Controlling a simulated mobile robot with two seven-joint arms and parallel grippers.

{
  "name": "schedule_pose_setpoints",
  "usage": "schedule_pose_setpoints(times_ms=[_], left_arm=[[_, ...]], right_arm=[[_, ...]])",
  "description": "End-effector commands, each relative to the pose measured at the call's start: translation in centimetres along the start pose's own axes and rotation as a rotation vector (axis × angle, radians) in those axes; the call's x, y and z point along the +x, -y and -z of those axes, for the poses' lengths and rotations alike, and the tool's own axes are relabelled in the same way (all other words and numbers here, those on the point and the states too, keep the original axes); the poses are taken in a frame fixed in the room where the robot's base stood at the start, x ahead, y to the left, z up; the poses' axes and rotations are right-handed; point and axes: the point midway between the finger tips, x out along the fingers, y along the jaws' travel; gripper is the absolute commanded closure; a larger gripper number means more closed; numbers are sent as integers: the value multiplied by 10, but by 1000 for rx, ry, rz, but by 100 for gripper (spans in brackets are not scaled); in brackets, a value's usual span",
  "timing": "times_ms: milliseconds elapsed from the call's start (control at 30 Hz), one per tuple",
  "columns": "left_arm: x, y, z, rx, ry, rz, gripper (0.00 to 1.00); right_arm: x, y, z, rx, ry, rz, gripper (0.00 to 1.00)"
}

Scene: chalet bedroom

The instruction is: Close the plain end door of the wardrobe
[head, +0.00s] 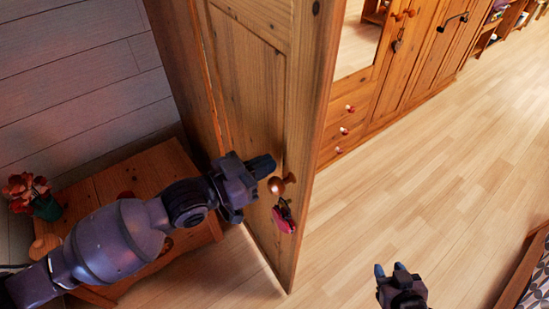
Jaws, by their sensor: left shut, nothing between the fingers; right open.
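The plain end door (250,75) of the wardrobe is a wooden panel that stands open, swung out from the wardrobe front, with its knobbed face toward the left. A round wooden knob (281,184) sits near its free edge, and a dark pink tag or tassel (284,216) hangs below it. My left gripper (266,165) is shut and empty, in front of the door face just above and left of the knob. I cannot tell whether it touches the door. My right gripper (390,269) is open and empty above the floor, right of the door.
A wooden side table (140,172) with red flowers (27,187) in a pot stands at left, partly behind my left arm. The wardrobe's drawers (345,122) and mirror (358,40) are beyond the door. Floor (420,170) at right is clear; a bed edge (525,270) shows lower right.

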Motion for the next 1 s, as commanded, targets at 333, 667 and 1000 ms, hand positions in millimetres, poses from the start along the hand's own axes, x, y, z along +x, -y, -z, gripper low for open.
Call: schedule_pose_setpoints(times_ms=[333, 667, 1000], left_arm=[[24, 0, 0, 0, -1, 0, 100], [24, 0, 0, 0, 0, 0, 100], [39, -1, 1, -4, -2, 32, 100]], right_arm=[[-1, 0, 1, 0, 0, 0, 59], [-2, 0, -2, 0, 5, -1, 59], [-6, -1, 1, 1, 6, -2, 59]])
